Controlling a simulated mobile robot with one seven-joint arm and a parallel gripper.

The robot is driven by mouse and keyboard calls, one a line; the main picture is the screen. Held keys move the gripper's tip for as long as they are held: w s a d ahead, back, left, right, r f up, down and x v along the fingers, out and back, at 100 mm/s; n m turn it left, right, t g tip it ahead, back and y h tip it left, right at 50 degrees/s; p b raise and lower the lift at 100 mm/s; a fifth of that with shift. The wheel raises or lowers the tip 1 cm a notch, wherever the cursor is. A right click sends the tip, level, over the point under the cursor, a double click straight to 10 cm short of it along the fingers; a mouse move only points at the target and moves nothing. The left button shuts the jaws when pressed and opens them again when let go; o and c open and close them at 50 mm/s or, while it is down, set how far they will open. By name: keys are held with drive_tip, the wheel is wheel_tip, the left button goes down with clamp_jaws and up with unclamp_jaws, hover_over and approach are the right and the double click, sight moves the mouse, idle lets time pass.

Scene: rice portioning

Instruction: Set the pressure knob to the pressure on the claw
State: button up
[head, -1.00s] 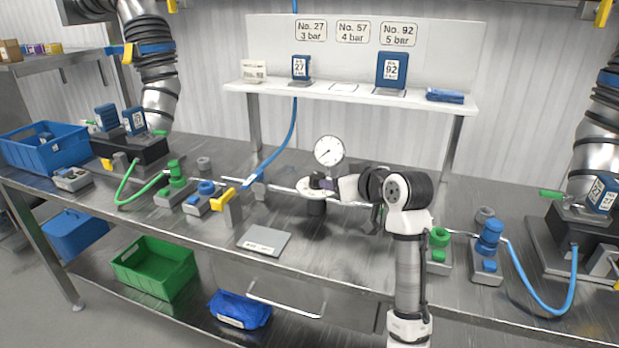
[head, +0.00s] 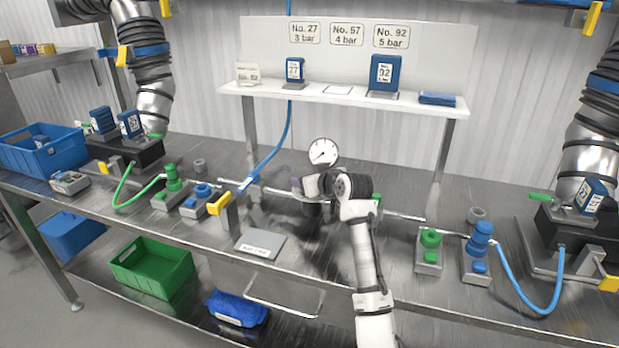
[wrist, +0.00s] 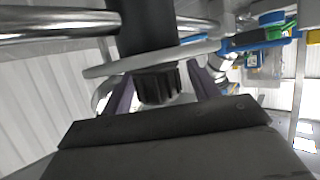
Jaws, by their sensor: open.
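The ribbed black pressure knob (wrist: 158,86) hangs under a dark round body in the wrist view. My gripper (wrist: 162,92) is open, with one purple finger on each side of the knob; contact is unclear. In the head view my gripper (head: 306,186) is at the regulator under the round white pressure gauge (head: 322,152), and my arm hides most of the regulator. The gauge's numbers are too small to read. Blue numbered blocks sit on the left claw station (head: 130,124) and the right claw station (head: 592,196); their labels are not clearly legible.
The wall signs read No. 27, 3 bar (head: 304,32); No. 57, 4 bar (head: 347,34); No. 92, 5 bar (head: 391,36). The shelf (head: 330,93) holds blocks 27 and 92. A metal pipe (head: 400,216) crosses the bench; a grey plate (head: 260,245) lies in front.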

drive_tip(key=shift+c, duration=0.4)
drive_tip(key=c, duration=0.9)
